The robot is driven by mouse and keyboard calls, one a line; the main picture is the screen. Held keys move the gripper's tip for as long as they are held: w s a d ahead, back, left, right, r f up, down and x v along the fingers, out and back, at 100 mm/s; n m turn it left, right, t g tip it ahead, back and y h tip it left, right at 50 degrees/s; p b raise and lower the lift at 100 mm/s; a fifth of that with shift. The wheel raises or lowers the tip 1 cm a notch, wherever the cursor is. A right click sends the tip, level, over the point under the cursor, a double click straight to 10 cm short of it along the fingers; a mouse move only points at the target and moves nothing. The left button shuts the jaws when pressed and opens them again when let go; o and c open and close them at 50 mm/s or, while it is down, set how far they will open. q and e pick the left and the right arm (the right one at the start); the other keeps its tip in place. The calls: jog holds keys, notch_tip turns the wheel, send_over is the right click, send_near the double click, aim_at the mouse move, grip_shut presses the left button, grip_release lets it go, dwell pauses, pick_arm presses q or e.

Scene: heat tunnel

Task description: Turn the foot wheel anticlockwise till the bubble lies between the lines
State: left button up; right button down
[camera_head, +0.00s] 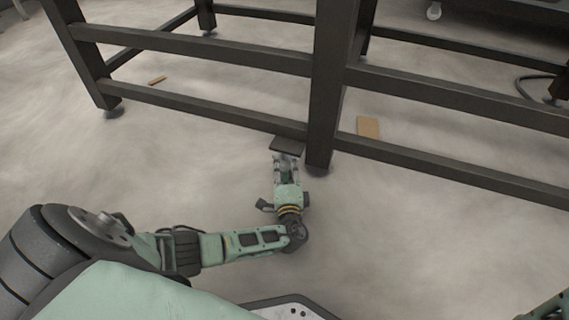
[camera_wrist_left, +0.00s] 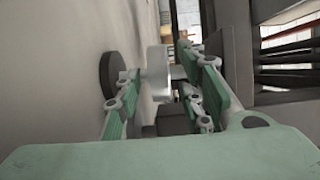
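My left gripper (camera_head: 286,165) is low over the floor beside a dark leg of the frame, just under a small dark plate (camera_head: 287,146). In the left wrist view, a pale grey round piece, apparently the foot wheel (camera_wrist_left: 157,70), stands between the two fingers of my left gripper (camera_wrist_left: 160,85). The fingers look apart, with narrow gaps to the wheel; firm contact cannot be made out. A dark round disc (camera_wrist_left: 112,75), apparently the foot's pad, is left of the wheel. In the head view the gripper and plate mostly hide the wheel. The bubble and its lines are not visible.
A dark metal frame (camera_head: 205,55) with crossbars and legs stands across the back. A tan flat piece (camera_head: 368,127) and a smaller tan scrap (camera_head: 157,80) lie on the floor. The pale floor (camera_head: 420,230) in front is mostly clear.

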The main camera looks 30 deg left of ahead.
pick_arm(q)
jog(key=shift+b+x, duration=0.5)
jog(key=shift+x, duration=1)
jog(key=shift+c, duration=0.5)
grip_shut()
